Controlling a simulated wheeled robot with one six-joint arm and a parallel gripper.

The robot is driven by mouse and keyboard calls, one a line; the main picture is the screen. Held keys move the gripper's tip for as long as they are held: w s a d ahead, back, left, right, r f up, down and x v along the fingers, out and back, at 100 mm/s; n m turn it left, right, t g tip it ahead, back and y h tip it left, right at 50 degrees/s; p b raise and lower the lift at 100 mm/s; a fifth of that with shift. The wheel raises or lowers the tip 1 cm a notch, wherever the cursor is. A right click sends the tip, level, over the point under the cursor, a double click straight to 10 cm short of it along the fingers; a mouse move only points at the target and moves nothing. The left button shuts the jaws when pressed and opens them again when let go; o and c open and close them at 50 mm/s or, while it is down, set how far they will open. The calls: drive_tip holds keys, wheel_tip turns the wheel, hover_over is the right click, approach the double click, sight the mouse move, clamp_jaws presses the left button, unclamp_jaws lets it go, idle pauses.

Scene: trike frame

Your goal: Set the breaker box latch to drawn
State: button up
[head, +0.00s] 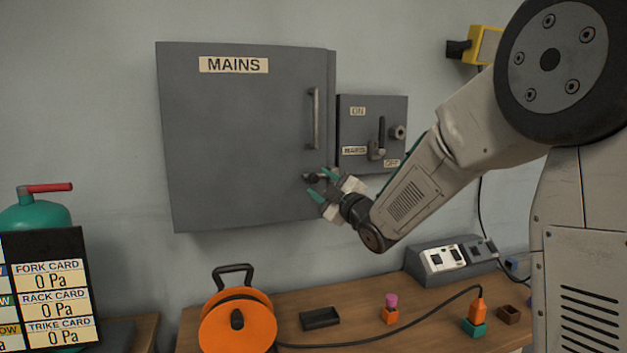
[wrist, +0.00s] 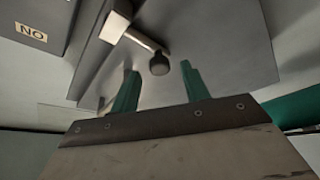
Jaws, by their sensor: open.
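The breaker box (head: 245,140) is a large grey cabinet on the wall, labelled MAINS, with a vertical bar handle (head: 315,118) near its right edge. Its small latch (head: 311,178), with a dark knob, sits low on the right below the handle. In the wrist view the latch shows as a thin rod with a round dark knob (wrist: 159,64) at its end. My gripper (head: 318,183) is open at the latch, its two green fingers on either side of the knob in the wrist view. Contact with the knob cannot be made out.
A smaller grey switch box (head: 358,108) with a lever and ON and OFF labels is right of the cabinet. Below, a wooden bench (head: 350,333) holds an orange cable reel (head: 237,332), a black tray (head: 320,318) and a grey socket panel (head: 450,262).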

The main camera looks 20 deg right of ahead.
sight(315, 180)
drive_tip(key=shift+x, duration=1.9)
